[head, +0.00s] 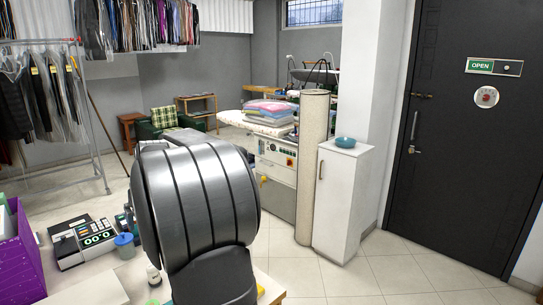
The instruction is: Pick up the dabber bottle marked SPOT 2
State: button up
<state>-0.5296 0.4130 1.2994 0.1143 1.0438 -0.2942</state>
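My own arm fills the middle foreground of the head view, and its large grey link covers much of the counter. My gripper is not in view. No label reading SPOT 2 shows anywhere. Other bottles may be hidden behind my arm.
On the counter (95,291) are a card terminal or register (83,240), a blue lidded container (125,246) and a purple box (20,262) at the far left. A white cabinet (338,205) and an ironing table (270,125) stand beyond. The tiled floor at right is clear.

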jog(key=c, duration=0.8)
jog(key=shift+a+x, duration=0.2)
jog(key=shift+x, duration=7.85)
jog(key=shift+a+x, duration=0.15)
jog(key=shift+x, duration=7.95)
